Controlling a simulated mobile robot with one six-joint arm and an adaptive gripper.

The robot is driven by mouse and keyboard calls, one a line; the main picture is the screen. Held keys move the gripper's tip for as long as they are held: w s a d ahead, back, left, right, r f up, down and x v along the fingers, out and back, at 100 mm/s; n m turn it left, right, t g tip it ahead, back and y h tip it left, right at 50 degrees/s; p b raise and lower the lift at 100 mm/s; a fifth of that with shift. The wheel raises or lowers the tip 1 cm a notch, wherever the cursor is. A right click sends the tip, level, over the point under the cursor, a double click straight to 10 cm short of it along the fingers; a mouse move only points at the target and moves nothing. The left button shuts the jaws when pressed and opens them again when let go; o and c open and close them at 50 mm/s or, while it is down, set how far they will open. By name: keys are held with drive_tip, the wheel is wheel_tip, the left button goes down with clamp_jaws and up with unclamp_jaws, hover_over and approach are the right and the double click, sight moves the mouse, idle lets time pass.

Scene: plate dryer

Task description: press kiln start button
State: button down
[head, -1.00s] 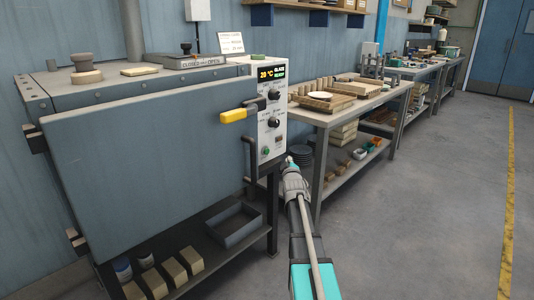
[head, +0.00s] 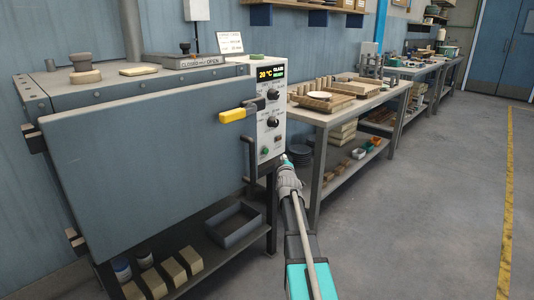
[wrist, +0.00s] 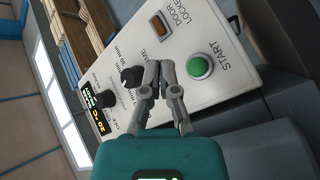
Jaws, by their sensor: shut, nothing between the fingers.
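The kiln (head: 140,150) stands at the left in the head view with its door shut. Its control panel (head: 270,110) has a lit display, two black knobs and a small green start button (head: 264,151). In the wrist view the green button (wrist: 199,67) sits beside the word START, to the right of my gripper. My gripper (wrist: 160,66) is shut and empty, its fingertips in front of the panel between a black knob (wrist: 131,76) and the button. In the head view my gripper (head: 284,159) is at the panel's lower right. Whether the fingertips touch the panel cannot be told.
A yellow-ended handle (head: 236,115) sticks out from the kiln front, and a dark vertical handle (head: 250,157) is left of the button. A DOOR LOCKED indicator (wrist: 158,24) is near START. A workbench (head: 350,112) stands right; the floor (head: 430,200) is clear.

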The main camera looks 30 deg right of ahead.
drive_tip(key=w+a, duration=0.2)
drive_tip(key=w, duration=0.4)
idle(0.6)
drive_tip(key=shift+w+a, duration=0.3)
drive_tip(key=shift+w, duration=0.65)
idle(2.5)
drive_tip(key=shift+s, duration=0.15)
drive_tip(key=shift+s+d, duration=0.3)
drive_tip(key=shift+s, duration=0.45)
drive_tip(key=shift+s, duration=0.1)
idle(0.3)
drive_tip(key=shift+s+d, duration=0.25)
drive_tip(key=shift+s, duration=0.5)
drive_tip(key=shift+s+d, duration=0.3)
drive_tip(key=shift+s, duration=0.5)
drive_tip(key=shift+s+d, duration=0.25)
drive_tip(key=shift+s, duration=0.5)
